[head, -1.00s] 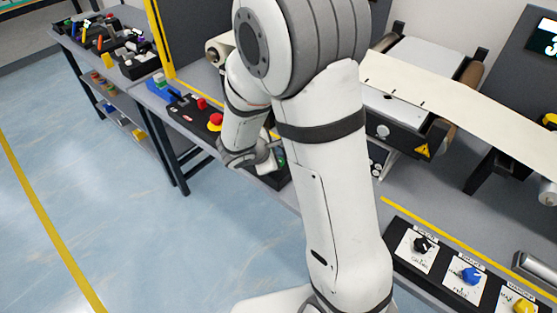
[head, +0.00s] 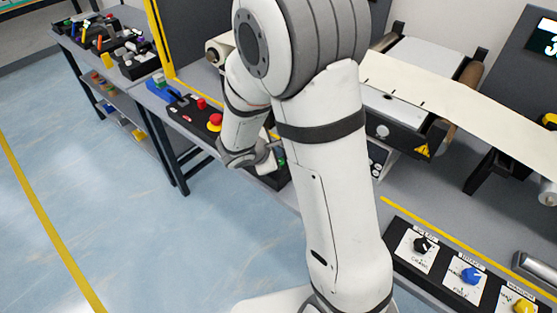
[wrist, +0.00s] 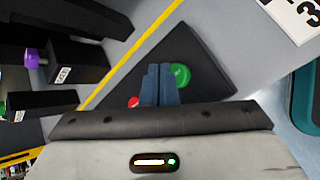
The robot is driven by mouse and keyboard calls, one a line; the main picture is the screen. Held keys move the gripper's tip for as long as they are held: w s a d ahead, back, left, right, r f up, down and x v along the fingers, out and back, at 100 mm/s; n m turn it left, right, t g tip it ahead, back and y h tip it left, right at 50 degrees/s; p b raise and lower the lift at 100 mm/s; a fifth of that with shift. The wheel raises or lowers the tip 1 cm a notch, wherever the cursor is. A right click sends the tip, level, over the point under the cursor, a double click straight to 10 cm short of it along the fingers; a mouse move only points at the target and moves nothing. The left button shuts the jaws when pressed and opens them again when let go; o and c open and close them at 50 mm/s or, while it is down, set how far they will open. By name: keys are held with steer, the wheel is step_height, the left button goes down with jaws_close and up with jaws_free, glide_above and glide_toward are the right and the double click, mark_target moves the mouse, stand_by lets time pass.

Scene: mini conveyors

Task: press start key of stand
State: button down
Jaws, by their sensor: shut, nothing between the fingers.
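A dark stand (wrist: 208,72) with a round green key (wrist: 181,75) and a red key (wrist: 133,101) shows in the wrist view. My gripper (wrist: 159,68) is shut and empty, its blue-grey fingers over the stand between the two keys. The fingertips are just left of the green key; I cannot tell whether they touch it. The fingers cover the middle of the panel. In the head view, my arm hides most of the stand, and only its dark lower part (head: 275,180) and a bit of green show beside my wrist.
A control panel with a red mushroom button (head: 215,121) stands left of my wrist. A knob panel (head: 445,268) is at the front right. A belt conveyor (head: 450,87) runs behind my arm. The blue floor at left is clear.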

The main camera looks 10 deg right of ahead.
steer(key=shift+f, duration=0.2)
steer(key=shift+f+b, duration=0.3)
steer(key=shift+b, duration=0.4)
steer(key=shift+f+b, duration=0.4)
steer(key=shift+b, duration=0.2)
stand_by(0.6)
steer(key=shift+r, duration=0.1)
steer(key=shift+r+p, duration=0.55)
steer(key=shift+r, duration=0.2)
steer(key=shift+r+p, duration=1.8)
steer(key=shift+r, duration=0.8)
